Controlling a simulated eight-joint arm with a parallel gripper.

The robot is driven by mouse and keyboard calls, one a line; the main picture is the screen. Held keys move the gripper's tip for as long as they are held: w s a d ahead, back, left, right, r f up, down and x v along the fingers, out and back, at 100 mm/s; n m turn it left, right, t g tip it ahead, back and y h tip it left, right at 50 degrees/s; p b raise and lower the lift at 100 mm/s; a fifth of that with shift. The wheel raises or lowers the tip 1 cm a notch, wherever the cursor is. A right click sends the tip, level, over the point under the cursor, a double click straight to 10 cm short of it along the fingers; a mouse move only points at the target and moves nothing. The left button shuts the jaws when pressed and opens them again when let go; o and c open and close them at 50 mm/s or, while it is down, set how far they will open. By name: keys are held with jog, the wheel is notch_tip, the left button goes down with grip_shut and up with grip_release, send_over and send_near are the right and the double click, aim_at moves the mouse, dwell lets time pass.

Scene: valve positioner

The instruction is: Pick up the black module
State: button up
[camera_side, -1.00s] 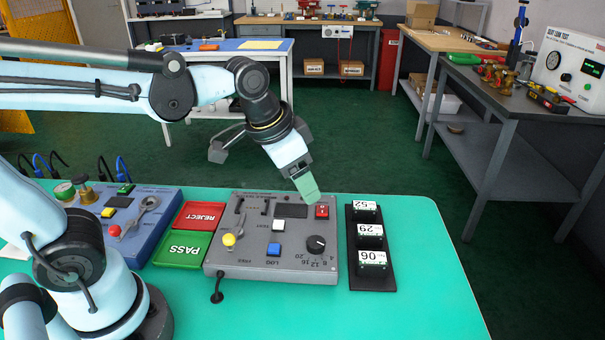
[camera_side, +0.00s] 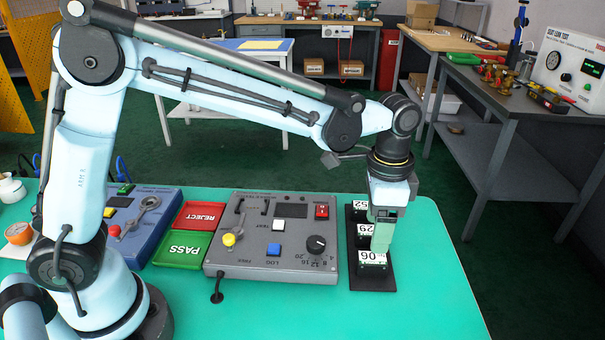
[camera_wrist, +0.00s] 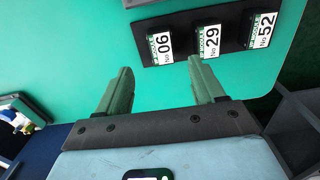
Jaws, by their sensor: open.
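Three black modules with white number labels sit in a row on a black rack (camera_side: 373,281) at the right of the green table. In the side view they are module 06 (camera_side: 372,258), module 29 (camera_side: 364,229) and module 52 (camera_side: 359,206). The wrist view shows module 06 (camera_wrist: 161,46), module 29 (camera_wrist: 209,41) and module 52 (camera_wrist: 262,29) clearly. My gripper (camera_side: 380,250) points down just above module 06 and partly covers the row in the side view. In the wrist view its green fingers (camera_wrist: 163,85) are apart with nothing between them.
A grey control panel (camera_side: 262,262) with knobs and switches is left of the rack. Further left are the red REJECT tray (camera_side: 203,216), green PASS tray (camera_side: 182,250) and a blue fixture (camera_side: 160,204) with a lever. The table right of the rack is clear.

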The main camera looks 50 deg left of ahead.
aim_at(373, 258)
notch_tip(373, 258, down, 9)
jog(key=shift+w, duration=0.15)
dwell(0.4)
jog(key=shift+c, duration=0.5)
jog(key=c, duration=1)
jog(key=shift+r, duration=0.15)
